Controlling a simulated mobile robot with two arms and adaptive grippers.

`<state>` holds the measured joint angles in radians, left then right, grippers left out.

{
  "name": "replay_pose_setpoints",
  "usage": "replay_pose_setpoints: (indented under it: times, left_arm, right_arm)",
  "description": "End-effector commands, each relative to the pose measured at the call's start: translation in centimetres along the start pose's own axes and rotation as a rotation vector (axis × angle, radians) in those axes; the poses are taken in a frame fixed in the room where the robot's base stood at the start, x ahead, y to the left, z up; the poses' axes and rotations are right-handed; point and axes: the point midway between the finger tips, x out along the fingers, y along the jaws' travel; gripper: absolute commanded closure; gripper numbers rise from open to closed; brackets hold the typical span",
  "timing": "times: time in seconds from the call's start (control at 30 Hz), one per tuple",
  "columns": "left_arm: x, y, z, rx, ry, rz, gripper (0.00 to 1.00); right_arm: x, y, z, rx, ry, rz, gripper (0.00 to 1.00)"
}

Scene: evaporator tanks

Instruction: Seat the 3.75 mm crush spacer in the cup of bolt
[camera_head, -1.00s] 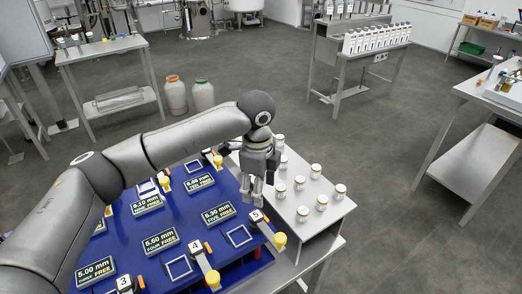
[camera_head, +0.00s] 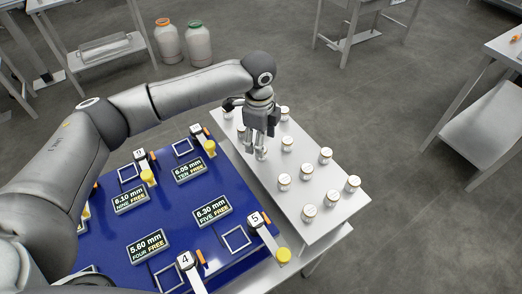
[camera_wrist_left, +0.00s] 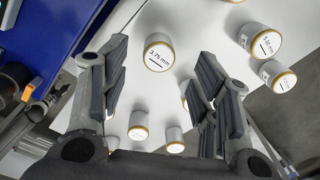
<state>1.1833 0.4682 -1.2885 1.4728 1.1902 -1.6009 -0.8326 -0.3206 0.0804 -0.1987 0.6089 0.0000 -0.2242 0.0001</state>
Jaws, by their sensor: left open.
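The 3.75 mm crush spacer (camera_wrist_left: 158,52) is a white cylinder with a gold rim and a readable label on top. It stands upright on the pale stand, between and beyond the finger tips in the left wrist view. My left gripper (camera_head: 260,150) points down over the stand among the spacers; its open fingers also show in the left wrist view (camera_wrist_left: 162,62), with nothing gripped. Spacer labels are too small to read in the head view. A blue board (camera_head: 110,225) carries numbered arms with yellow round ends, such as the number 5 arm (camera_head: 265,232). Which part is the bolt's cup is unclear. My right gripper is out of view.
Several similar spacers stand around, including one at the stand's right end (camera_head: 352,183) and two close together (camera_wrist_left: 254,37) in the wrist view. Display signs such as 6.30 mm FIVE FREE (camera_head: 211,211) stand on the board. Floor right of the stand (camera_head: 390,170) is clear.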

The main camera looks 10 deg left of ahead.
Motion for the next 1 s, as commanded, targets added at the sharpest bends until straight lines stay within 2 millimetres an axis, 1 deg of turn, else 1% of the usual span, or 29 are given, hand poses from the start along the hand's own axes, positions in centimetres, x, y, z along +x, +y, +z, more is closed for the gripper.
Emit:
replay_pose_setpoints:
  times: [0.07,0.2,0.27,0.4,0.6,0.63,0.73,1.0]
  left_arm:
    - [0.6,0.1,0.0,0.0,0.0,0.003,0.44]
    - [2.7,0.4,-0.1,0.0,-0.002,0.004,0.44]
    - [3.7,0.3,-0.1,0.0,-0.001,0.003,0.44]
    - [4.9,0.3,-0.1,0.0,0.0,0.001,0.44]
    - [5.0,0.3,-0.1,0.001,0.0,0.0,0.44]
    - [5.0,0.3,-0.1,0.001,0.0,0.0,0.45]
    - [5.0,0.3,-0.1,0.001,0.0,0.0,0.58]
    - [5.0,0.3,-0.1,0.0,0.0,0.0,0.93]
  right_arm:
    - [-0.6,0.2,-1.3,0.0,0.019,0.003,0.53]
    - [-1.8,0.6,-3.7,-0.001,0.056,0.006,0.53]
    - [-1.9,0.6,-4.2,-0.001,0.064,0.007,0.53]
    - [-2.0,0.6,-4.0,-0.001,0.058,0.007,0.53]
    - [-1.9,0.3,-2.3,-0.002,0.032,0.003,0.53]
    - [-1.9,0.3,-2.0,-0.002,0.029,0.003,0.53]
    - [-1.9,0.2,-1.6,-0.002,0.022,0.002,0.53]
    - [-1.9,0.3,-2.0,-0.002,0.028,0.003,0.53]
